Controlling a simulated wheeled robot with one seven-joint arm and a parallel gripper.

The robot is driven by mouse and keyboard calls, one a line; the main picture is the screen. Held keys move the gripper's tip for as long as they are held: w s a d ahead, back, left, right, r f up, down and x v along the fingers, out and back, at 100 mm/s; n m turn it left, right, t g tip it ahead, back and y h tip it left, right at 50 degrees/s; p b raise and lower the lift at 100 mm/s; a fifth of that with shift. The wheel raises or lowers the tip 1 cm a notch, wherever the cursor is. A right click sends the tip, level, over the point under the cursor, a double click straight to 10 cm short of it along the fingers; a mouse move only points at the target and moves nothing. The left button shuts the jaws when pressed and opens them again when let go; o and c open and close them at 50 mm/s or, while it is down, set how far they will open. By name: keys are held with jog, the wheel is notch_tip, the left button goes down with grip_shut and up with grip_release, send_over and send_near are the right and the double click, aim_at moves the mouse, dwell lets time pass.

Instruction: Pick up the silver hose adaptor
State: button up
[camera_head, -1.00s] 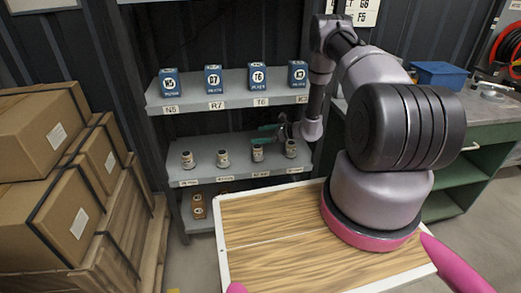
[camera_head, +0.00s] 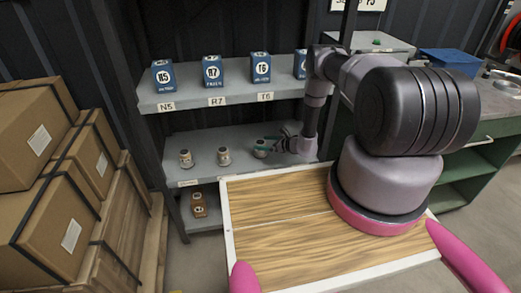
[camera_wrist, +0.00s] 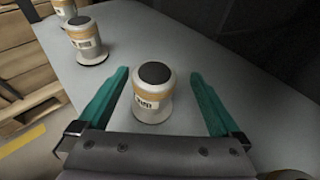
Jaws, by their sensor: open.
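Several small silver adaptors with dark tops and tan bands stand upright on the middle grey shelf (camera_head: 205,142). In the head view one adaptor (camera_head: 261,149) is partly covered by my gripper (camera_head: 268,141); two others, a left one (camera_head: 185,158) and a middle one (camera_head: 223,156), stand clear. In the wrist view my gripper (camera_wrist: 158,98) is open, its green fingers on either side of the near adaptor (camera_wrist: 153,98), with gaps showing. The label on this adaptor is too small to read. Two more adaptors (camera_wrist: 87,42) (camera_wrist: 64,8) stand farther off at upper left.
The upper shelf (camera_head: 190,98) overhangs with several blue boxes (camera_head: 212,72). An orange-brown item (camera_head: 199,204) sits on the lower shelf. Stacked cartons (camera_head: 35,135) stand at left. A wooden-topped surface (camera_head: 275,225) lies in front, and a green workbench (camera_head: 470,155) stands at right.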

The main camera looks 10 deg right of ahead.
aim_at(257, 144)
jog(key=x, duration=0.3)
jog(key=shift+a+f, duration=0.25)
jog(key=shift+a, duration=0.25)
jog(key=shift+w+a+f, duration=0.2)
jog(key=shift+w+a, duration=0.15)
jog(key=shift+w, duration=0.1)
grip_shut()
